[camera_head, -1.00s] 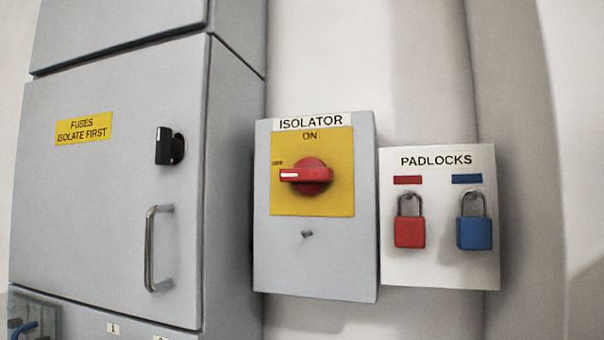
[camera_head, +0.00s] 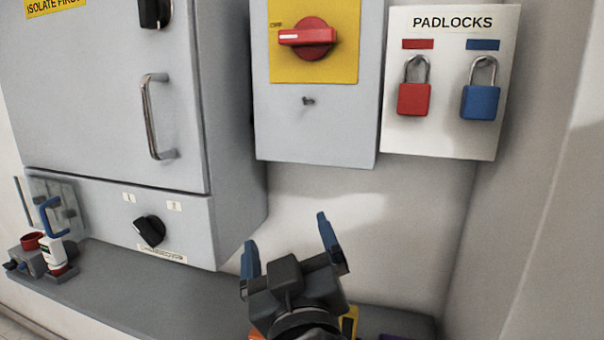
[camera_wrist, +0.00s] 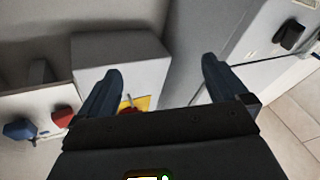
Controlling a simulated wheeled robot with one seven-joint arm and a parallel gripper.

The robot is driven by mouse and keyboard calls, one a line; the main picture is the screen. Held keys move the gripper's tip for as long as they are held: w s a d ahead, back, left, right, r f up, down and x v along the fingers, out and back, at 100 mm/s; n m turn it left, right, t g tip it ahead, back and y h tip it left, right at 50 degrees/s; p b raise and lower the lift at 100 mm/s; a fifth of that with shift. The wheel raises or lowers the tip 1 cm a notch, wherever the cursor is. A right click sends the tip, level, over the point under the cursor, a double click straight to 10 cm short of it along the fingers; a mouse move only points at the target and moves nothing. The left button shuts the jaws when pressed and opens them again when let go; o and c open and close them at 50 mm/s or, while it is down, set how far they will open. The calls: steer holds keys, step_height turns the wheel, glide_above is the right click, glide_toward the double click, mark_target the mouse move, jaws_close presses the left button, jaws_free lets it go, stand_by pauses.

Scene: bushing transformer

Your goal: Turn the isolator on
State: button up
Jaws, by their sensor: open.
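The isolator (camera_head: 316,125) is a grey box on the wall with a yellow plate (camera_head: 345,70). On the plate is a red rotary handle (camera_head: 308,38), lying horizontal with its white mark pointing left. The top of the box is cut off in the head view. My gripper (camera_head: 286,245) is below the isolator and apart from it, with its blue fingers spread and nothing between them. In the wrist view the isolator box (camera_wrist: 115,50) shows beyond the fingers of my gripper (camera_wrist: 158,85), and the handle (camera_wrist: 130,110) is mostly hidden.
A padlock board (camera_head: 445,140) with a red padlock (camera_head: 414,98) and a blue padlock (camera_head: 480,102) hangs right of the isolator. A grey cabinet (camera_head: 110,100) with a metal pull handle (camera_head: 152,118) stands left. A shelf (camera_head: 170,295) runs below, with small items at its left end.

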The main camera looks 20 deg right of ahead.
step_height(320, 180, up, 13)
steer(key=w+m+h, duration=0.2)
steer(key=m+h, duration=0.2)
steer(key=h, duration=0.1)
steer(key=m+g+h, duration=0.3)
steer(key=m+h, duration=0.2)
steer(key=m, duration=0.1)
glide_toward(305, 35)
steer(key=d+r, duration=0.1)
steer(key=shift+y, duration=0.3)
steer(key=p+x, duration=0.1)
steer(key=x, duration=0.2)
steer(key=p+x, duration=0.2)
steer(key=x, duration=0.1)
steer(key=shift+w, duration=0.35)
steer(key=shift+w+d+r+p, duration=0.2)
steer(key=shift+w+d+p, duration=0.1)
steer(key=shift+w+d, duration=0.15)
steer(key=shift+c, duration=0.3)
steer(key=c, duration=0.8)
